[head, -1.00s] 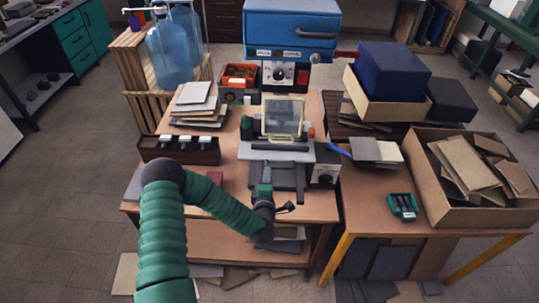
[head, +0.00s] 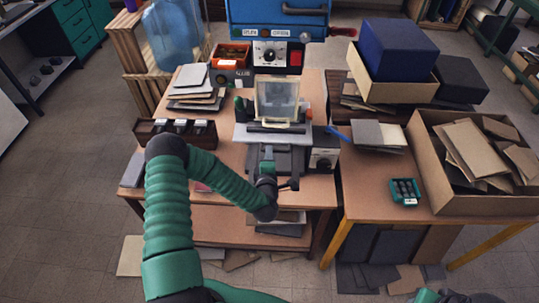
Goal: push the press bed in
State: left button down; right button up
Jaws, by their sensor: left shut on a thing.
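The press (head: 278,22) is a blue housing with a dark handle and a front panel with a knob. Its press bed (head: 287,160) is a dark grey slide low at the front, on the wooden bench. A pale-framed clear panel (head: 277,98) stands upright behind a black bar, above a light grey plate. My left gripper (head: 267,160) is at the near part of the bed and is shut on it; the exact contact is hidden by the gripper. My right gripper's fingers do not show.
A black-and-white control box (head: 324,150) stands close right of the bed. A rack with white-topped pieces (head: 174,130) and a stack of grey covers (head: 197,87) lie left. The right table holds a carton (head: 440,195) of boards and a teal battery tray (head: 404,192).

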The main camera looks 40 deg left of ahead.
pick_arm(q)
jog(key=shift+s+d+f, duration=0.1)
jog(key=shift+f, duration=0.15)
jog(key=shift+s, duration=0.1)
dwell(0.8)
